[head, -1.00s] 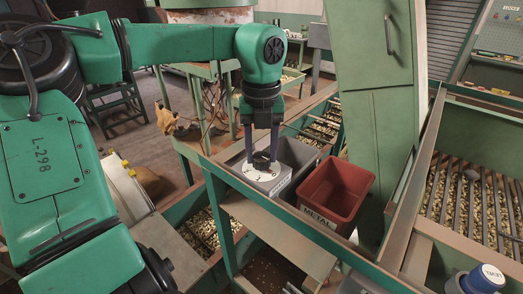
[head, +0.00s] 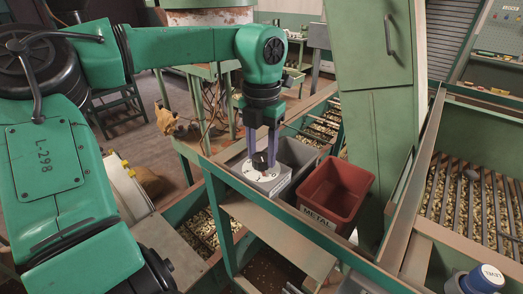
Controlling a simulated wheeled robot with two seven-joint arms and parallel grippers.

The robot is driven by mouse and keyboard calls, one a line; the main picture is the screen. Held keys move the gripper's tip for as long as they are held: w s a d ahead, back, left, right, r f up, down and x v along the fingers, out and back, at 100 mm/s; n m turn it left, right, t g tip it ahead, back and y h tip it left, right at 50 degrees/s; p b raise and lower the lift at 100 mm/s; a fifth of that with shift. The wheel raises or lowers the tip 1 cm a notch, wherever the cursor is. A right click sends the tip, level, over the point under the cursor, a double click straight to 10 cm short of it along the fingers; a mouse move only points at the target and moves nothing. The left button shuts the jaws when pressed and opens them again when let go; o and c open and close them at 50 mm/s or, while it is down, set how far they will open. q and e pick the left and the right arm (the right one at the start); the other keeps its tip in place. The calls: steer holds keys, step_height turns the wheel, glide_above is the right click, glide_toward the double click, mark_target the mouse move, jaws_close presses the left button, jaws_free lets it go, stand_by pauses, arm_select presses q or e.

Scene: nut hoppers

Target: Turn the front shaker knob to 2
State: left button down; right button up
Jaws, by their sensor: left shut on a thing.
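The front shaker knob (head: 261,160) is a dark knob on a pale round dial on top of a grey box (head: 268,186). Dial marks show around it, but they are too small to read, so I cannot tell the setting. My left gripper (head: 262,162) points down over the dial with its two purple-grey fingers on either side of the knob, shut on it. The fingers hide part of the knob. My right gripper is not in view.
A red bin (head: 336,190) labelled METAL stands just right of the box, with a grey bin (head: 296,155) behind. A green cabinet (head: 372,120) rises to the right. Slatted nut trays (head: 480,200) lie at far right. A blue-topped LEVEL knob (head: 483,280) is at lower right.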

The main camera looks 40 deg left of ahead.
arm_select(q)
steer(key=m, duration=0.4)
steer(key=shift+m, duration=0.3)
steer(key=m+p, duration=0.1)
steer(key=m, duration=0.2)
steer(key=shift+m, duration=0.4)
steer(key=m, duration=0.4)
steer(key=shift+d+p, duration=0.1)
steer(key=shift+p, duration=0.2)
steer(key=shift+m, duration=1.9)
steer(key=shift+c, duration=1.8)
jaws_free()
